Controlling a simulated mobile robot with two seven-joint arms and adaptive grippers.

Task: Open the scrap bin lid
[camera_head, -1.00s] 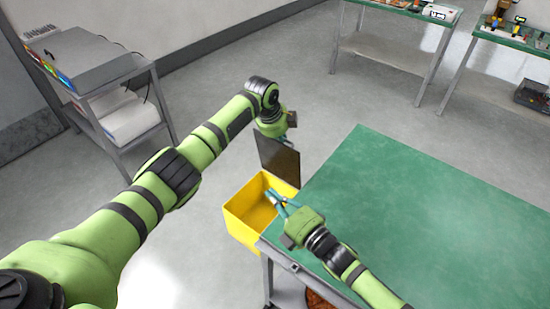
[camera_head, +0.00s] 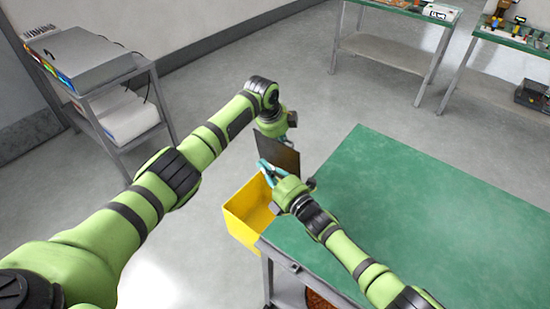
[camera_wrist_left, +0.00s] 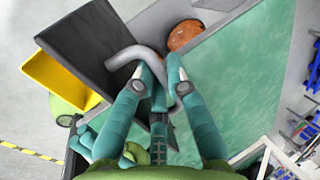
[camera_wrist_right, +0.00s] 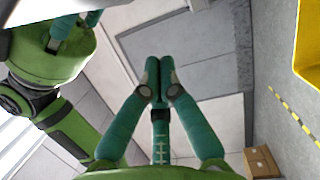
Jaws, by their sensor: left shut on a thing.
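The scrap bin (camera_head: 240,222) is a yellow box at the green table's left end. Its dark lid (camera_head: 284,155) stands raised, roughly upright, above the bin's far side. My left gripper (camera_head: 291,119) is at the lid's top, partly hidden; in the left wrist view its fingers (camera_wrist_left: 160,82) are shut on the grey curved handle (camera_wrist_left: 137,52) of the dark lid (camera_wrist_left: 92,48). My right gripper (camera_head: 265,168) is in front of the lid, above the bin; whether it touches the lid is unclear. In the right wrist view its fingertips (camera_wrist_right: 158,72) meet with nothing visible between them.
The green table (camera_head: 420,210) is bare and lies right of the bin. A grey-topped cart (camera_head: 85,60) stands at the back left. Two more tables with items, one being a green-topped table (camera_head: 515,38), stand at the back right. Open floor (camera_head: 240,60) lies between.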

